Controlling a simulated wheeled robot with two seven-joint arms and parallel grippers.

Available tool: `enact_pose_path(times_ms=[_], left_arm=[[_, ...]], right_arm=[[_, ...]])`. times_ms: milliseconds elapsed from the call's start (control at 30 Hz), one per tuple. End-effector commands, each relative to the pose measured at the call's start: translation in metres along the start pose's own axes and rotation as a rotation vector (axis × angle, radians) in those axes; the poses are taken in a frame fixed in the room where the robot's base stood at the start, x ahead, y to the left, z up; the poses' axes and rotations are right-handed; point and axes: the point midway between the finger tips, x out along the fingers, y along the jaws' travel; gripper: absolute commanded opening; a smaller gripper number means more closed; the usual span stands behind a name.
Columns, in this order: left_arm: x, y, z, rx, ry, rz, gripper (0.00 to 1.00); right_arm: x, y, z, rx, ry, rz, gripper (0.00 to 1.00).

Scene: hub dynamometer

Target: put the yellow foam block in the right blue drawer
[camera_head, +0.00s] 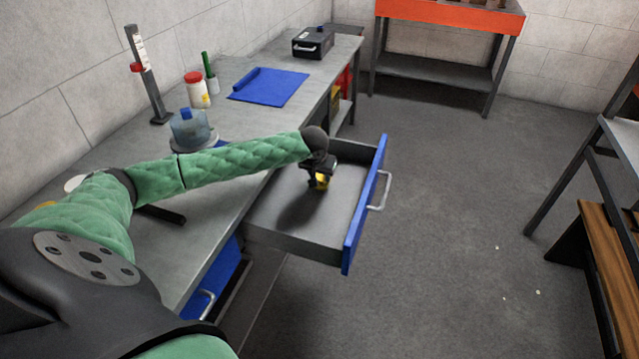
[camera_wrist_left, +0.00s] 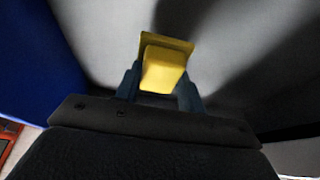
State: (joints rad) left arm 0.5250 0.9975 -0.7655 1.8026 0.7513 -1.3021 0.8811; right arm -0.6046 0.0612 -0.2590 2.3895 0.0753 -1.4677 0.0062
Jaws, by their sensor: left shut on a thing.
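The yellow foam block (camera_head: 321,181) is in my left gripper (camera_head: 319,177), inside the outline of the open blue drawer (camera_head: 365,205). The left wrist view shows the yellow block (camera_wrist_left: 163,68) between the two fingers of the left gripper (camera_wrist_left: 160,88), shut on it. The drawer's grey floor lies beyond the block; I cannot tell whether the block touches it. The drawer is pulled out from under the grey workbench, and its blue front panel with a metal handle faces right. My right gripper is not in view.
A second blue drawer (camera_head: 214,279) sits under the bench at the lower left. On the bench are a blue mat (camera_head: 270,86), a red-lidded white jar (camera_head: 197,90), a clear jug (camera_head: 190,130) and a black box (camera_head: 313,43). Open floor lies right of the drawer.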

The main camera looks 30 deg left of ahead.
Motion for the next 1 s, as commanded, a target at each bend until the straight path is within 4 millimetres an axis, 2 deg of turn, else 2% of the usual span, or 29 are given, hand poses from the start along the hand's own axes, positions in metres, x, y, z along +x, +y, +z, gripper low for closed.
enact_pose_path(times_ms=[367,700,733,800,833,1000], left_arm=[[0.033,0.001,0.014,0.000,0.000,0.000,0.04],[0.036,0.001,0.015,0.000,0.000,0.000,0.04],[0.037,0.001,0.015,0.000,0.000,0.000,0.41],[0.037,0.001,0.015,0.000,0.000,0.000,0.55],[0.037,0.001,0.015,0.000,0.000,0.000,0.61],[0.037,0.001,0.015,0.000,0.000,0.000,0.61]], right_arm=[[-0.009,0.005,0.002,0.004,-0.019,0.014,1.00],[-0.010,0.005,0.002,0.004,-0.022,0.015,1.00],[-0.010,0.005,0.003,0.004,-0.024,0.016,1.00],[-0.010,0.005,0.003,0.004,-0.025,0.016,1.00],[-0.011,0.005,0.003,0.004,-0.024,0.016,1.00],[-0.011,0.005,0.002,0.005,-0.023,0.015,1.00]])
